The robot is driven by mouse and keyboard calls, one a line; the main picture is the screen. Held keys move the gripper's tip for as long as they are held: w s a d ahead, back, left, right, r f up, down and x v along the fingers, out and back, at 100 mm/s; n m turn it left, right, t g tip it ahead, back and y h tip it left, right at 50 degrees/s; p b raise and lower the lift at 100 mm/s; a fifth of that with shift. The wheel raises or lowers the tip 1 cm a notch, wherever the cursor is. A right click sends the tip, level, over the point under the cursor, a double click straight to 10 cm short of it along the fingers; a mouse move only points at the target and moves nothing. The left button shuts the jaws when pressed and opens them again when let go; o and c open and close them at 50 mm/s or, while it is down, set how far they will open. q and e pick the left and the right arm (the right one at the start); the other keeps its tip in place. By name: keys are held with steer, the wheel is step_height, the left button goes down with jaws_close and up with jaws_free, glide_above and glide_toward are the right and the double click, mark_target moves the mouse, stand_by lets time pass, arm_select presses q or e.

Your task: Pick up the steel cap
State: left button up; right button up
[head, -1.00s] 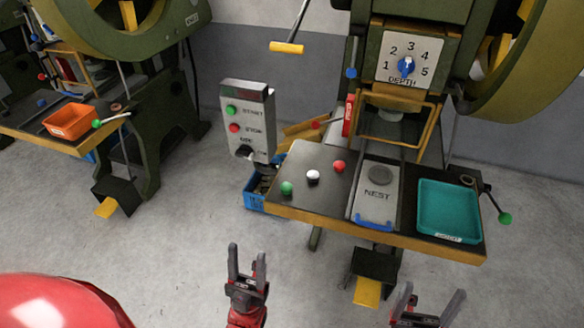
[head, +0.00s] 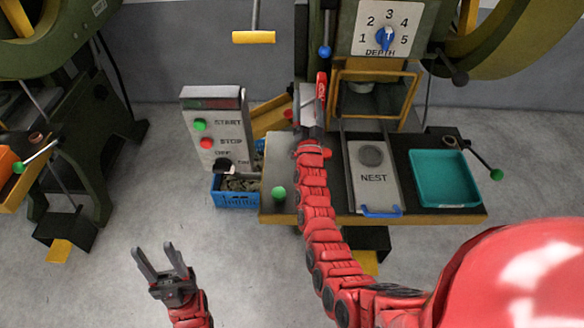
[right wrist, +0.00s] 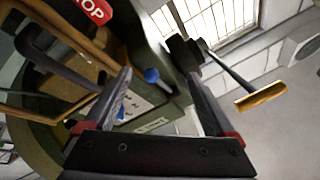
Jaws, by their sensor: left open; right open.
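No thing in view can be clearly told as the steel cap. A round grey disc (head: 371,155) lies at the top of the plate marked NEST (head: 374,192) on the press table. A green knob-like piece (head: 279,193) stands at the table's left; my right arm covers the spot beside it where a white and a red piece showed earlier. My right gripper (head: 309,104) is raised over the table's back left, left of the disc. In the right wrist view the right gripper (right wrist: 160,78) is open and empty. My left gripper (head: 160,260) is open and empty over the floor.
A teal tray (head: 482,178) sits on the table's right. A control box (head: 214,128) and a blue crate (head: 235,198) are at the left. The press frame (head: 425,100) stands behind the nest. In the right wrist view a hanging yellow handle (right wrist: 262,96) is at the right.

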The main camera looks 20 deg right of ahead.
steer(key=w+a+n+g+y+p, duration=0.2)
steer(key=w+a+g+y, duration=0.8)
steer(key=w, duration=0.3)
steer(key=s+d+f+g+h+p, duration=0.1)
steer(key=s+d+g+h, duration=0.15)
steer(key=s+g, duration=0.6)
steer(key=s+d+g+h, duration=0.2)
steer(key=s+d+g, duration=0.15)
steer(key=s, duration=0.95)
step_height(320, 180, down, 12)
steer(key=shift+w+r+p, duration=0.15)
steer(key=shift+r+p, duration=0.1)
steer(key=shift+p, duration=0.7)
steer(key=shift+d+f, duration=0.1)
steer(key=shift+f, duration=0.3)
steer(key=f, duration=0.3)
steer(key=shift+s+f, duration=0.25)
steer(key=shift+f, duration=0.8)
steer(key=shift+d, duration=0.1)
steer(key=shift+r, duration=0.1)
jaws_close()
